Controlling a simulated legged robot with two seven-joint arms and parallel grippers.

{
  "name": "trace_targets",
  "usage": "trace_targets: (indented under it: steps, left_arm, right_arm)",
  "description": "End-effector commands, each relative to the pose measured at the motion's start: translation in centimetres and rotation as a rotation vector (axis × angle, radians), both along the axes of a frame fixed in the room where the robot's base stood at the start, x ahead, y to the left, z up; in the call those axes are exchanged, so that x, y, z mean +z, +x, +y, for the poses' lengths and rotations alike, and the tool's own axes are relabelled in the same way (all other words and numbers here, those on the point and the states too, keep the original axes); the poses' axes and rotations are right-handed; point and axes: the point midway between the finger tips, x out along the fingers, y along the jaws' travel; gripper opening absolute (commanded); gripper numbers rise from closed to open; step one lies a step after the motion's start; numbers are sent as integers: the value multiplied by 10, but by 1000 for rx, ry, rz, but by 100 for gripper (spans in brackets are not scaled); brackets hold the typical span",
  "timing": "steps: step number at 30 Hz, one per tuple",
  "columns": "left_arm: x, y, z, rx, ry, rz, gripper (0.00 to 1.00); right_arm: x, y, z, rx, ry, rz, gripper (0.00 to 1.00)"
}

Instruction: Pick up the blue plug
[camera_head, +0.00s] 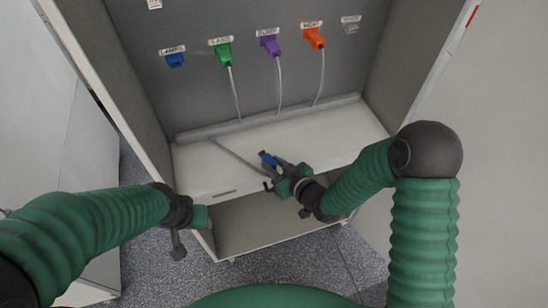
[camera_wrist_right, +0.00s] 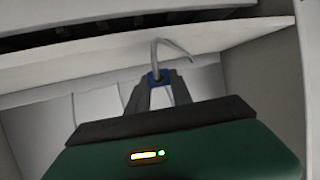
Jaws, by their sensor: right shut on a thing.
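The blue plug (camera_head: 267,158) is between the fingers of my right gripper (camera_head: 274,165), above the white shelf. In the right wrist view the blue plug (camera_wrist_right: 158,78) sits between the two dark fingertips (camera_wrist_right: 157,82), which are shut on it. A grey cable runs from the plug to the back of the shelf. A blue socket (camera_head: 175,60) labelled LAMPS is on the back panel at upper left, with no cable on it. My left gripper (camera_head: 179,243) hangs at lower left, in front of the cabinet, away from the plug; its fingers are too small to read.
Green (camera_head: 223,53), purple (camera_head: 271,47) and orange (camera_head: 314,38) plugs sit in the back panel with cables hanging down. A grey socket (camera_head: 351,28) is at right. The white shelf (camera_head: 340,137) is mostly clear. Cabinet side walls stand left and right.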

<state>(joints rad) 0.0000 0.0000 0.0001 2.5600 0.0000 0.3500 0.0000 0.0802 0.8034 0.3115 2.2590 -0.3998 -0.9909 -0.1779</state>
Motion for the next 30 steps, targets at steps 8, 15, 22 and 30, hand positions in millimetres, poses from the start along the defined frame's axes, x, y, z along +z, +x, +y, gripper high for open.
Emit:
trace_targets:
  steps: [8, 15, 22, 30]
  left_arm:
    - [-7, 0, 0, 0, 0, 1, 47]
    - [37, 0, 0, 0, 0, -1, 47]
    - [56, 0, 0, 0, 0, 0, 47]
    - [54, 0, 0, 0, 0, 0, 47]
  right_arm:
    - [8, -74, 4, 3, -1, 4, 0]
    - [18, -103, 6, 0, 4, 6, 0]
    - [14, -115, 5, 0, -1, 1, 0]
    - [11, -116, 5, -1, -1, -1, 0]
